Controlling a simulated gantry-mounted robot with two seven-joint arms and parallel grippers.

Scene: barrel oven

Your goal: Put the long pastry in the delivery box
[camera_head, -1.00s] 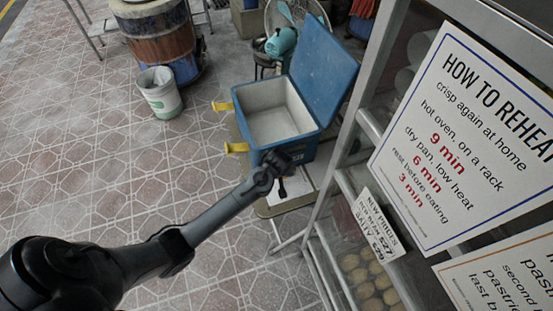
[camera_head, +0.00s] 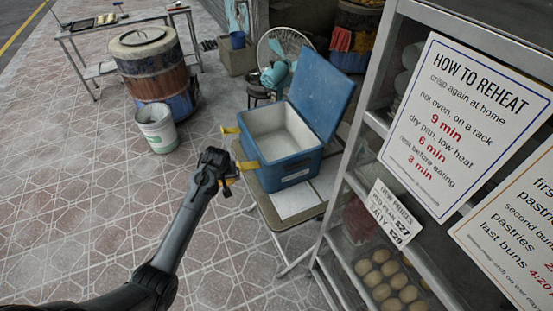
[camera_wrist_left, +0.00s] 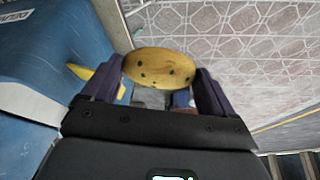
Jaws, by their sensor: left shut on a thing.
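The long pastry (camera_wrist_left: 158,68) is an oval, golden piece with dark specks. It lies crosswise between the two fingers of my left gripper (camera_wrist_left: 156,84), which is shut on it. In the head view my left gripper (camera_head: 229,181) is in front and to the left of the blue delivery box (camera_head: 291,171), apart from its opening. The box stands with its lid (camera_head: 322,92) raised and its pale inside looks empty from here. The box's blue side (camera_wrist_left: 35,55) also shows at the left of the wrist view. My right gripper is not in view.
A glass cabinet (camera_head: 372,250) with round buns and signs stands at the right. A white bucket (camera_head: 156,130) and the barrel oven (camera_head: 154,70) are behind left. Tiled floor is clear at left.

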